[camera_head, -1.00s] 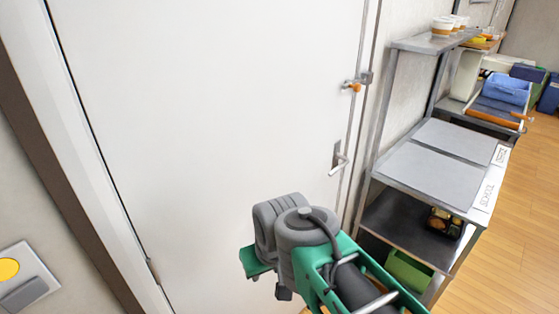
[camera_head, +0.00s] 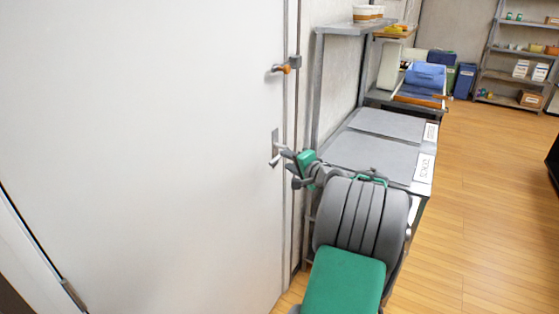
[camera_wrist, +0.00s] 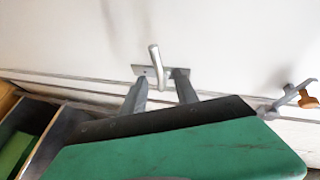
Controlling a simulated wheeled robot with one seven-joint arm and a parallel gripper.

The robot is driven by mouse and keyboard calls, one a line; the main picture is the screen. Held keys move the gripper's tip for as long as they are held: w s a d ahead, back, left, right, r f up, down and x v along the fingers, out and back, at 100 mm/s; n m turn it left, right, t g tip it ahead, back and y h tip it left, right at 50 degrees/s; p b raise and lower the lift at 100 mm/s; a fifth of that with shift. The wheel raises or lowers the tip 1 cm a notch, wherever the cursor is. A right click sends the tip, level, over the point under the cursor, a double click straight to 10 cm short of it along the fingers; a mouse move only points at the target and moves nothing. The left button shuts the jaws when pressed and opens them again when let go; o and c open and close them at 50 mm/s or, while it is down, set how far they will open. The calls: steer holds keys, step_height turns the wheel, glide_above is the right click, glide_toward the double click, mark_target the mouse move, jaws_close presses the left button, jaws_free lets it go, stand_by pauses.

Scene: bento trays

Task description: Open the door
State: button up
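The white door (camera_head: 140,130) fills the left of the head view and looks shut in its frame. Its silver lever handle (camera_head: 275,155) is on the door's right side. My gripper (camera_head: 288,168) is at the handle, just right of it. In the wrist view, my gripper (camera_wrist: 160,78) is open, with its two fingers apart. The lever handle (camera_wrist: 156,62) shows between and just beyond the fingertips, and I cannot tell whether they touch it. A latch with an orange knob (camera_head: 282,69) sits above the handle; it also shows at the right of the wrist view (camera_wrist: 300,95).
A metal shelf unit (camera_head: 318,70) stands close to the right of the door, with grey panels (camera_head: 370,153) on its middle shelf. My arm is in front of it. Open wooden floor (camera_head: 475,190) lies to the right. A far shelf (camera_head: 505,75) stands at the back.

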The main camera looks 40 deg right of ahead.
mark_target(280, 157)
steer(key=x, duration=0.6)
steer(key=shift+p, duration=0.35)
steer(key=shift+c, duration=0.6)
jaws_close()
stand_by(0.3)
